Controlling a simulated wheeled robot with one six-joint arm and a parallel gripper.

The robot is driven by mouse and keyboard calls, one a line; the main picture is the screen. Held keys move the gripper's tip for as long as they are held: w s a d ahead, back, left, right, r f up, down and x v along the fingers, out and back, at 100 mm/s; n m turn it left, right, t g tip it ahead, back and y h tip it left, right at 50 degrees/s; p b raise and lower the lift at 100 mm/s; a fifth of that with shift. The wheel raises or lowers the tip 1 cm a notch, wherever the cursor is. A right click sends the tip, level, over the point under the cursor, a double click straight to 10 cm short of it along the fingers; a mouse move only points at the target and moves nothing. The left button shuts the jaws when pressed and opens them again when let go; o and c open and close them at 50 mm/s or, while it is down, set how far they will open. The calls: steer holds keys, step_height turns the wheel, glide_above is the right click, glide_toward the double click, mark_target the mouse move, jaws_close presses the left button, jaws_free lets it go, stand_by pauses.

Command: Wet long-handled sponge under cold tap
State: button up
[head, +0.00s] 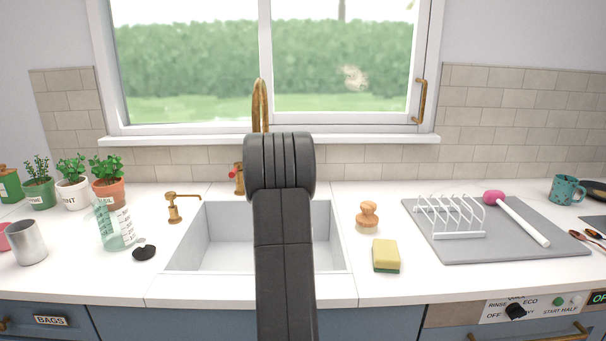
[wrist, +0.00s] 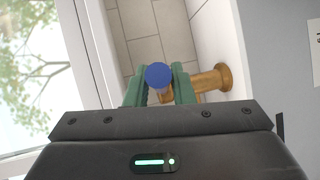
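The long-handled sponge, with a pink head (head: 494,197) and a white handle (head: 524,222), lies on the grey drying mat at the right in the head view. The gold tap spout (head: 260,100) rises behind the sink (head: 218,240), partly hidden by my arm. A red-marked gold tap handle (head: 237,178) shows left of my arm. In the wrist view, my gripper's green fingers (wrist: 160,84) are closed around a blue-capped gold tap handle (wrist: 158,76). My arm hides this handle and my gripper in the head view. No water shows on the visible spout.
A white rack (head: 450,216) stands on the grey mat (head: 480,250). A yellow sponge (head: 386,254) and a wooden brush (head: 367,215) are right of the sink. The window is behind.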

steer(key=shift+o, duration=1.3)
steer(key=shift+s+a, duration=0.1)
steer(key=b+v, duration=0.2)
steer(key=v, duration=1.1)
steer(key=shift+s, duration=0.3)
steer(key=shift+a, duration=0.1)
steer(key=p+x, duration=0.2)
steer(key=x, duration=1.2)
steer(key=shift+r, duration=0.1)
steer(key=shift+s+a, duration=0.15)
steer(key=shift+s, duration=0.05)
